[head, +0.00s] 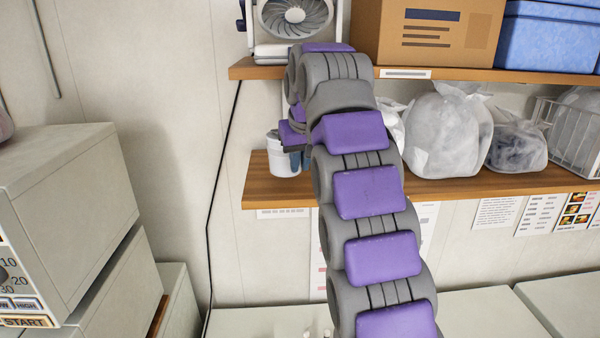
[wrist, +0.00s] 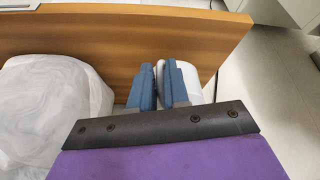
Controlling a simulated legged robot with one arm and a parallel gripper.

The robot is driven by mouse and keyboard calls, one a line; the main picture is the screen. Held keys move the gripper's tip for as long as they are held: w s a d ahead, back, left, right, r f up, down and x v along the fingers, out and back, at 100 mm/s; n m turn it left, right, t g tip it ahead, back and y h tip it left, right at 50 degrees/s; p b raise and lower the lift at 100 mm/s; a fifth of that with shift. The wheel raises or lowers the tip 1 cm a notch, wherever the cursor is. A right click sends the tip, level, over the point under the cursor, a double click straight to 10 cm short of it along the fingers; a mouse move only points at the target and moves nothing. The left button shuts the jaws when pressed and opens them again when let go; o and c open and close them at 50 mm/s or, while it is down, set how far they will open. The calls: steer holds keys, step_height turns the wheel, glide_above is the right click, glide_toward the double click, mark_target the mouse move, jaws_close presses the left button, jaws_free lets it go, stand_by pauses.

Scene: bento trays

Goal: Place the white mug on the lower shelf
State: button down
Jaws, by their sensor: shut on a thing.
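The white mug (head: 280,163) is upright at the left end of the wooden lower shelf (head: 330,194). My gripper (head: 296,160) is shut on the mug, with its blue fingers at the mug's right side. In the wrist view my gripper (wrist: 161,88) has its two fingers close together, with a white part of the mug between them. The mug's body (wrist: 195,82) is partly hidden behind the right finger. The shelf (wrist: 130,45) also shows in the wrist view. I cannot tell whether the mug's base touches the shelf or is just above it.
White plastic bags (head: 440,130) stand on the lower shelf to the right; one bag (wrist: 50,105) is near my gripper. A wire basket (head: 572,140) is farther right. The upper shelf (head: 450,76) overhead holds a fan (head: 295,15), a cardboard box (head: 425,30) and a blue box (head: 550,40).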

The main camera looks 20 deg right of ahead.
steer(key=shift+s+a+f, duration=0.1)
steer(key=shift+a+f, duration=0.1)
steer(key=shift+f, duration=0.2)
steer(key=shift+d+f, duration=0.25)
steer(key=shift+f, duration=0.9)
steer(key=shift+f, duration=0.1)
steer(key=c, duration=1.1)
jaws_free()
steer(key=shift+f, duration=0.1)
steer(key=v, duration=0.7)
steer(key=shift+r+p, duration=0.35)
steer(key=shift+r, duration=0.05)
